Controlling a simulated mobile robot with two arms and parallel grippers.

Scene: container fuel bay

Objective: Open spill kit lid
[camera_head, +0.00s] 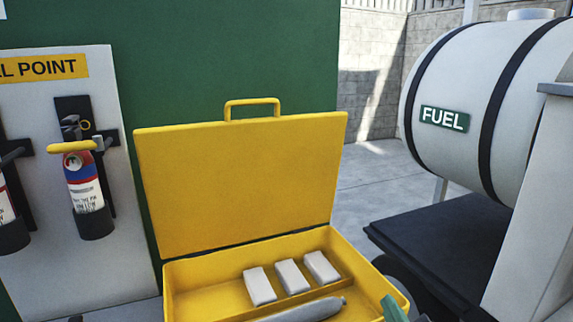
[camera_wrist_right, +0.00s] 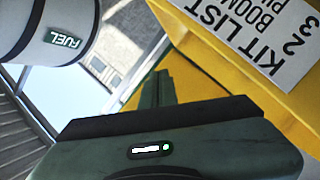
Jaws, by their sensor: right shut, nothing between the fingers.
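The yellow spill kit box (camera_head: 172,295) stands at the bottom of the head view. Its yellow lid (camera_head: 240,185) stands raised at the back, leaning slightly, with a yellow handle (camera_head: 252,102) on its upper edge. Three white blocks (camera_head: 292,276) and a grey roll (camera_head: 306,311) lie inside the box. My right gripper (camera_head: 394,309) shows as a green tip at the box's front right corner, apart from the lid. In the right wrist view my right gripper (camera_wrist_right: 158,88) is shut and empty, near a yellow surface with a white KIT LIST label (camera_wrist_right: 255,35). My left gripper is not in view.
A white fuel tank (camera_head: 450,80) on a dark base (camera_head: 420,245) stands at the right. Fire extinguishers (camera_head: 85,195) hang on a white panel (camera_head: 50,120) at the left. A green wall (camera_head: 235,60) rises behind the lid. Concrete floor (camera_head: 375,175) lies clear between box and tank.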

